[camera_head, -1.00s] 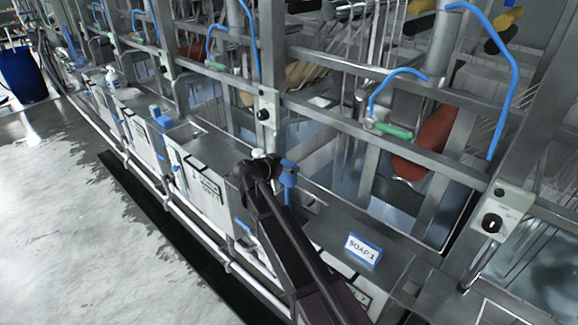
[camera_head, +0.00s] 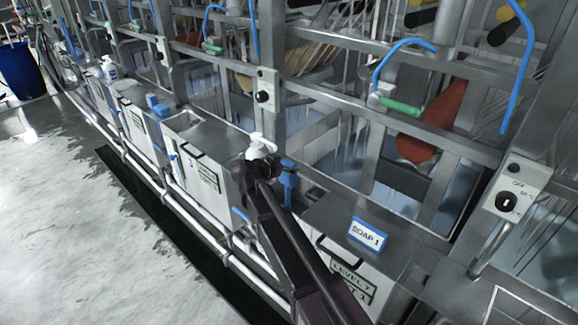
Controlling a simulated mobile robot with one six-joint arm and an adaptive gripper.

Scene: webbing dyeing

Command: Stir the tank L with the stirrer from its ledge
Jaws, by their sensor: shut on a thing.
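My gripper (camera_head: 259,174) is at the far end of my dark arm, among the steel tanks, near the middle of the picture. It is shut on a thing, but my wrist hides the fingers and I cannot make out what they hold. I cannot pick out a stirrer. A steel tank (camera_head: 205,150) with a lettered plate (camera_head: 207,178) stands just left of my gripper. Another tank with a plate reading "LEVEL" (camera_head: 351,284) is in front at the right. I cannot tell which one is tank L.
A white pump-like top (camera_head: 260,146) shows just behind my gripper and a blue fitting (camera_head: 288,181) beside it. A "SOAP 1" sign (camera_head: 367,235) stands on the right-hand ledge. Steel rails and blue hoses (camera_head: 517,75) fill the back. The wet floor (camera_head: 70,210) at left is clear.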

